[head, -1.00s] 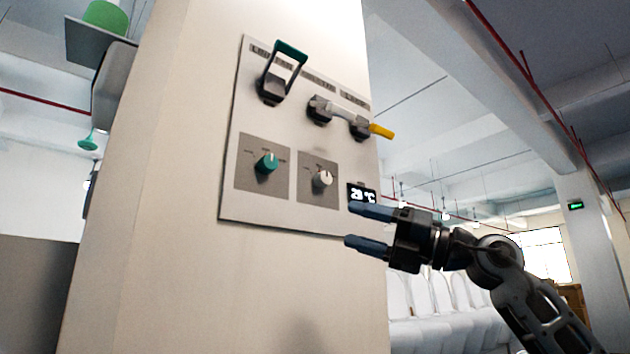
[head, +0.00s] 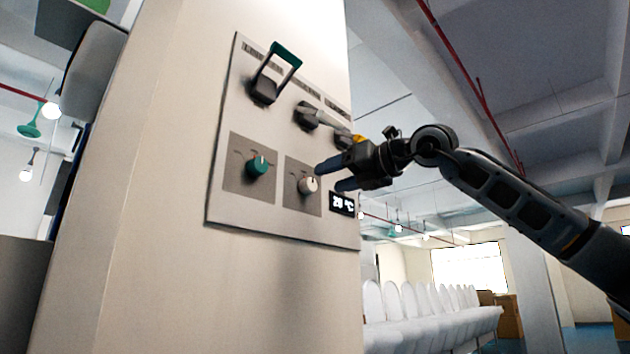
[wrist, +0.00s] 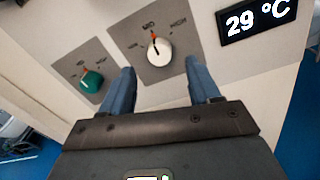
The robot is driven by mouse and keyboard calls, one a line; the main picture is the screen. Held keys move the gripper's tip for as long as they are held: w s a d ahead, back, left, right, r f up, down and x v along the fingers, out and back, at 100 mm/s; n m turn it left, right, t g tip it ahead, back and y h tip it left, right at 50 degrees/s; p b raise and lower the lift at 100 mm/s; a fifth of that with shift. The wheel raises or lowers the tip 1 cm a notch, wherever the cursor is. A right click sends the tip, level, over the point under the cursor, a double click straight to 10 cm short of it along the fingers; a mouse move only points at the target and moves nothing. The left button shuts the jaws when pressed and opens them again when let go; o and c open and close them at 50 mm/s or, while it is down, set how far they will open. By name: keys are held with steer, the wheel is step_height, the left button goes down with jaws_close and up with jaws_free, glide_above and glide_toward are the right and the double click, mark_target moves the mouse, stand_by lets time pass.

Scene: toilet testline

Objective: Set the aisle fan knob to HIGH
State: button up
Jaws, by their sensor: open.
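A white knob (head: 308,185) sits on a grey square plate (head: 294,199) on the wall panel. In the wrist view the white knob (wrist: 159,52) has MID printed above it and HIGH to its upper right; its pointer is by MID, with an orange mark there. A teal knob (head: 258,166) is on another grey plate to its left, and also shows in the wrist view (wrist: 91,81). I cannot read which knob is the aisle fan's. My gripper (head: 328,177) is open and empty, its fingers short of the white knob and pointing to either side of it.
A temperature display (head: 343,204) is just right of the white knob's plate. Above are a teal-handled lever (head: 278,68) and other switches, one partly hidden by my gripper. White toilets (head: 420,305) stand in a row behind at right.

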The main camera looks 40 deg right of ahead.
mark_target(313, 184)
steer(key=shift+w+a+p, duration=0.2)
steer(key=shift+w+p, duration=0.5)
steer(key=shift+w, duration=2)
steer(key=shift+c, duration=0.3)
steer(key=c, duration=1)
